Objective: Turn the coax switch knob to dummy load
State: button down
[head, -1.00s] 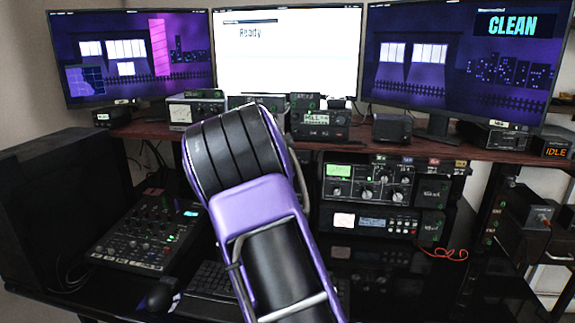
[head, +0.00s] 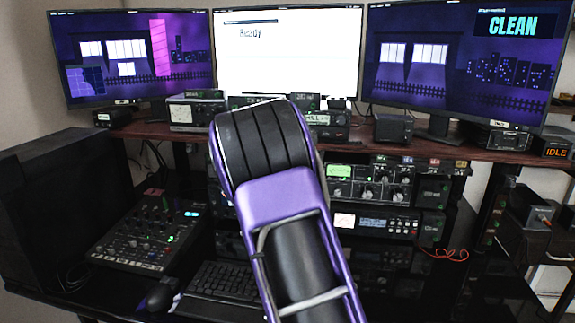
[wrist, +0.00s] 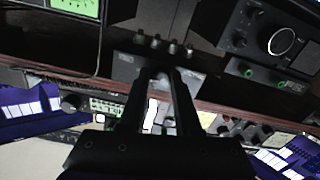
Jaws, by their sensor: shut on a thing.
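My gripper (wrist: 163,78) is in the wrist view, its two dark fingers reaching up from the bottom with a narrow gap. Its fingertips are at the face of a small grey box (wrist: 197,78), which looks like the coax switch. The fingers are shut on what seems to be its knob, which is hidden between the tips. Several small connectors line the box's upper edge in this view. I cannot read the switch labels or tell the knob's pointing direction. In the head view my arm covers the gripper and the box.
The wrist view is upside down. A unit with a round dial (wrist: 282,42) and a green-lit meter (wrist: 75,8) flank the box. In the head view stand a wooden shelf (head: 452,148), rack radios (head: 372,183), a mixer (head: 147,232) and a keyboard (head: 222,282).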

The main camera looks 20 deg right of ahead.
dwell(0.5)
jog(key=c, duration=0.6)
grip_release()
jog(key=p+v, duration=0.1)
jog(key=v, duration=1.6)
jog(key=shift+s+a, duration=0.2)
